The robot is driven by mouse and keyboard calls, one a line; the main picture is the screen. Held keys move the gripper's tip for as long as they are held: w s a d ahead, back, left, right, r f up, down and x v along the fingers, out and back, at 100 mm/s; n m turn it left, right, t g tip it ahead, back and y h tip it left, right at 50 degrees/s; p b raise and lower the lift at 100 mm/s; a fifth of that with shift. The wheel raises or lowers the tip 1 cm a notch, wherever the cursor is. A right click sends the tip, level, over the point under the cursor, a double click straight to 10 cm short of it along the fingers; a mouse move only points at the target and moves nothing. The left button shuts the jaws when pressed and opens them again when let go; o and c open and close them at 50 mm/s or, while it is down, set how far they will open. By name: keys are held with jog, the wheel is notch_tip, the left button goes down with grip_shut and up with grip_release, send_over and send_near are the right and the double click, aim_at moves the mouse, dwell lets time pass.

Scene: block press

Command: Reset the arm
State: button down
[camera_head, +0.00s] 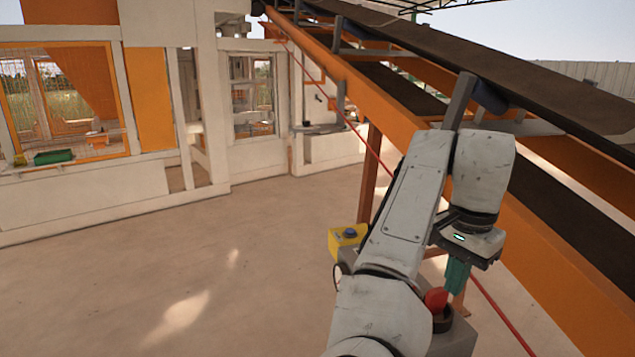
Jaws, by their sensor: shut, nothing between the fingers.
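My arm reaches up from the bottom of the head view and bends down at the right. My gripper (457,277) points downward at its end, with its green fingers together and nothing seen between them. The fingertips are just above and to the right of a red round button (436,299). Whether they touch the button cannot be told from this angle.
A grey box (462,338) bears the red button, partly hidden by my arm. A yellow box with a blue button (347,236) is left of my arm. An orange conveyor frame (545,255) slopes down at the right. Open floor (150,270) lies to the left.

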jog(key=s+d+f+n+t+h, duration=0.1)
jog(key=s+d+f+n+h, duration=0.1)
jog(key=s+d+f, duration=0.7)
jog(key=s+d+f+n+h, duration=0.1)
jog(key=s+d+f+h, duration=0.1)
jog(key=s+d+f, duration=0.65)
jog(key=s+a+f+n+y, duration=0.2)
jog(key=s+a+f+n, duration=0.1)
jog(key=s+a+f, duration=0.3)
jog(key=s+a+f+n+y, duration=0.1)
jog(key=s+a+f+n, duration=0.3)
jog(key=s+a+f, duration=0.3)
jog(key=s+f, duration=0.3)
jog(key=s, duration=0.4)
jog(key=shift+s+f+y, duration=0.15)
jog(key=shift+s+y, duration=0.25)
jog(key=shift+a, duration=0.1)
